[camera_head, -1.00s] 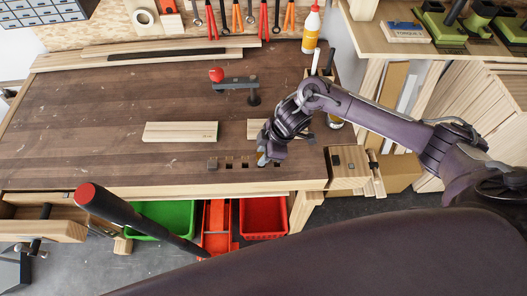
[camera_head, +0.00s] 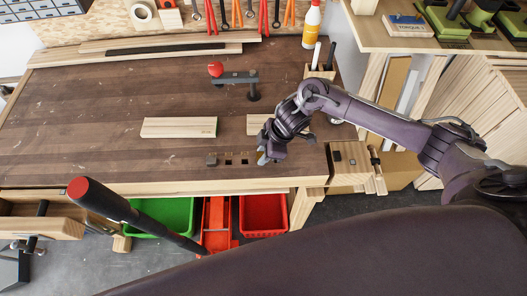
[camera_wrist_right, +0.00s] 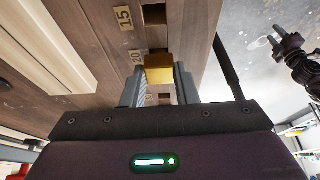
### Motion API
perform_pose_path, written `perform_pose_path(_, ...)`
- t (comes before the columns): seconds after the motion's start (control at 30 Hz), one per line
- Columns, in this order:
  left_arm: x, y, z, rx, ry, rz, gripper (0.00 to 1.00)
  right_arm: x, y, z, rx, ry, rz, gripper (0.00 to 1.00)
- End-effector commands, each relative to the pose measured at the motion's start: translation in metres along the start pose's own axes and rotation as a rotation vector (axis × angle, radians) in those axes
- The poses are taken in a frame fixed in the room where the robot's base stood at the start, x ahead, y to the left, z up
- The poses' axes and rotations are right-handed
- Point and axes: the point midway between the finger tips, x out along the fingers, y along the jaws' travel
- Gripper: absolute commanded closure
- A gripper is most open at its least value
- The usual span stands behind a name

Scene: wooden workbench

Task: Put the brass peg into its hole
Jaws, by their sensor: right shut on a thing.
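The brass peg (camera_wrist_right: 158,68) is a square golden block held between the two grey fingers of my right gripper (camera_wrist_right: 158,86). In the head view that gripper (camera_head: 263,158) is low over the front strip of the workbench, at the right end of a row of dark square holes (camera_head: 228,159). In the right wrist view a dark hole (camera_wrist_right: 156,37) shows just beyond the peg, near the labels "15" (camera_wrist_right: 124,18) and "20" (camera_wrist_right: 137,57). The peg's lower end is hidden, so I cannot tell whether it is in a hole.
A pale board (camera_head: 180,127) lies behind the holes; another (camera_head: 258,124) is partly behind my right arm. A red-knobbed clamp (camera_head: 236,77) stands farther back. A vise (camera_head: 350,160) is at the right front corner. The left of the bench (camera_head: 80,120) is clear.

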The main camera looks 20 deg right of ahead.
Motion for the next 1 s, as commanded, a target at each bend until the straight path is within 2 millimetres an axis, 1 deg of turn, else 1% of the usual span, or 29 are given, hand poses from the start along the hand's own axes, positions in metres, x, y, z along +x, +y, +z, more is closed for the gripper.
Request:
perform_pose_path(0.03, 0.0, 0.0, 0.0, 0.0, 0.0, 0.0, 0.64, 0.0, 0.0, 0.0, 0.0, 0.001, 0.0, 0.72)
perform_pose_path(0.2, 0.0, 0.0, 0.0, 0.0, 0.0, 0.0, 0.64, 0.0, 0.0, -0.001, 0.0, 0.001, 0.0, 0.5)
perform_pose_path(0.23, 0.0, 0.0, 0.0, 0.0, 0.0, 0.0, 0.64, 0.0, 0.0, -0.001, 0.0, 0.001, 0.0, 0.48)
perform_pose_path(0.47, 0.0, 0.0, 0.0, 0.0, 0.0, 0.0, 0.64, 0.0, 0.0, 0.0, 0.0, 0.0, 0.0, 0.48)
perform_pose_path(0.57, 0.001, 0.0, 0.0, 0.0, 0.0, 0.0, 0.64, -0.005, 0.001, 0.0, -0.001, 0.001, 0.001, 0.48)
perform_pose_path(0.67, 0.004, 0.0, 0.0, 0.0, 0.001, 0.0, 0.64, -0.018, 0.001, 0.0, -0.002, 0.002, 0.003, 0.48)
perform_pose_path(0.9, 0.011, 0.0, 0.001, 0.0, 0.001, 0.0, 0.64, -0.058, 0.001, 0.001, -0.002, 0.0, 0.002, 0.48)
perform_pose_path(1.0, 0.012, 0.0, 0.001, 0.0, 0.001, 0.0, 0.64, -0.07, 0.001, 0.0, -0.001, 0.001, 0.003, 0.48)
